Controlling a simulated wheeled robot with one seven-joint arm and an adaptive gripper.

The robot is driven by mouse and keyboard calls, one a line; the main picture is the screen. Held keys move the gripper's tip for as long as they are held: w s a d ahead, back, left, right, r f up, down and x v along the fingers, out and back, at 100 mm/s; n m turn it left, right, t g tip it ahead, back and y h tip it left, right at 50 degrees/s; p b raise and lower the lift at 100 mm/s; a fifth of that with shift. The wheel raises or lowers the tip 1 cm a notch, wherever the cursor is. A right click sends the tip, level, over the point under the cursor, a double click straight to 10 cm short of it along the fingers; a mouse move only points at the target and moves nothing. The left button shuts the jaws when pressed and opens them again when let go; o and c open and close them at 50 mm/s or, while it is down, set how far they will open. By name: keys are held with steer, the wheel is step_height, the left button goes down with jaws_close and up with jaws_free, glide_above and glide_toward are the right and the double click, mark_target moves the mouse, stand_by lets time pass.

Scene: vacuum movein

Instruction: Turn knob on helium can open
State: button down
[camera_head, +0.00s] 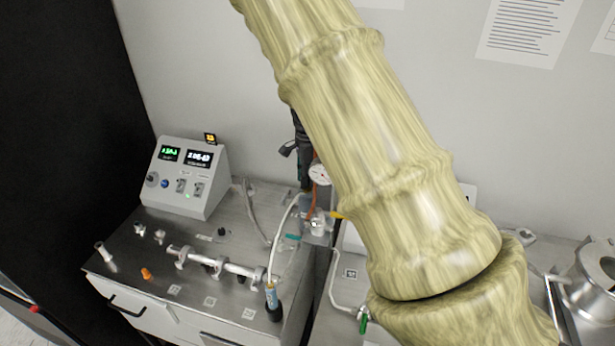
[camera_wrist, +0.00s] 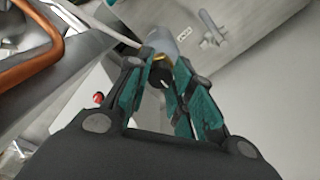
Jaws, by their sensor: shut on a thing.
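My gripper (camera_wrist: 160,68) has teal fingers closed around the black end of a grey cylindrical piece with a yellow ring (camera_wrist: 163,42). I cannot tell for sure whether this is the helium can's knob. The helium can is not clearly identifiable. A small blue and black cylinder with a yellow band (camera_head: 272,302) stands at the bench front, joined to a white hose. My arm hides much of the right side.
A grey control box (camera_head: 184,178) with two lit displays stands at the back left of the metal bench (camera_head: 130,240). A clamped metal tube (camera_head: 215,262) lies across the bench. A copper pipe (camera_wrist: 30,62) passes left of my gripper. A metal vessel (camera_head: 590,285) stands far right.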

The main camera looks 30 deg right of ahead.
steer(key=m, duration=0.4)
steer(key=shift+r+m, duration=0.1)
steer(key=shift+m, duration=2.1)
steer(key=c, duration=1.2)
jaws_free()
step_height(320, 180, up, 12)
